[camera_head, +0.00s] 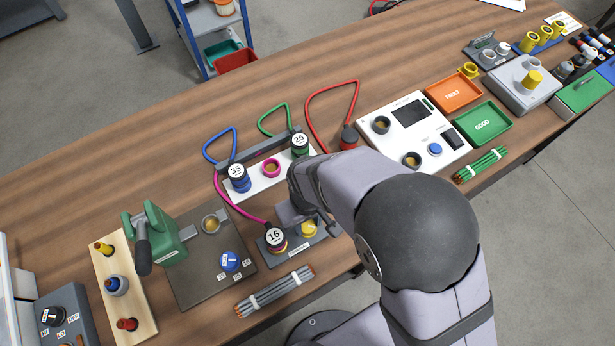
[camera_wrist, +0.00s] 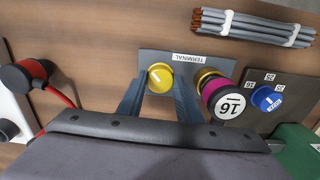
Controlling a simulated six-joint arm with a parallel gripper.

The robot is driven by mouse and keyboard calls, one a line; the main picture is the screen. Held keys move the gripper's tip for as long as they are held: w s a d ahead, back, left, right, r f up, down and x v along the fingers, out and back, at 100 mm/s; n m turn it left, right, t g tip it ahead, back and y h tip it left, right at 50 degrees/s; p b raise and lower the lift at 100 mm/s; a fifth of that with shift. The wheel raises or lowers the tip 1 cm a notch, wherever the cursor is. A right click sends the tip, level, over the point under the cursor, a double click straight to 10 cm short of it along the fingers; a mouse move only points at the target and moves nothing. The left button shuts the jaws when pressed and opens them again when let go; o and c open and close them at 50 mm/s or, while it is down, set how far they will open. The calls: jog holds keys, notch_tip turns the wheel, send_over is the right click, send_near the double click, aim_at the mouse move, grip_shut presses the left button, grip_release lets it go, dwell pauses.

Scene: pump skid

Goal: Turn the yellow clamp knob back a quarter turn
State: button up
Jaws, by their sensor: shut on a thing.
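The yellow clamp knob (camera_wrist: 160,77) sits on the grey terminal plate (camera_wrist: 190,64), beside a brass ring. A pale line shows on its top. In the wrist view my gripper (camera_wrist: 160,84) has one finger at each side of the knob and is shut on it. In the head view the knob (camera_head: 308,229) shows partly beside my gripper (camera_head: 302,222), and my arm hides part of the plate. The magenta plug marked 16 (camera_wrist: 226,101) stands next to the knob at the brass ring; it also shows in the head view (camera_head: 275,237).
A bundle of grey rods (camera_head: 274,291) lies in front of the plate. A brown board with a blue dial (camera_head: 229,261) is to the left. Plugs 35 (camera_head: 238,177) and 25 (camera_head: 299,143) stand behind, with coloured cables. A white panel (camera_head: 413,128) is at right.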

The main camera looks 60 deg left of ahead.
aim_at(308, 225)
jog(key=shift+n, duration=0.4)
jog(key=o, duration=1)
jog(key=shift+o, duration=0.2)
jog(key=shift+r, duration=0.1)
jog(key=shift+r+b, duration=0.95)
jog(key=shift+r, duration=2.7)
jog(key=shift+w, duration=0.1)
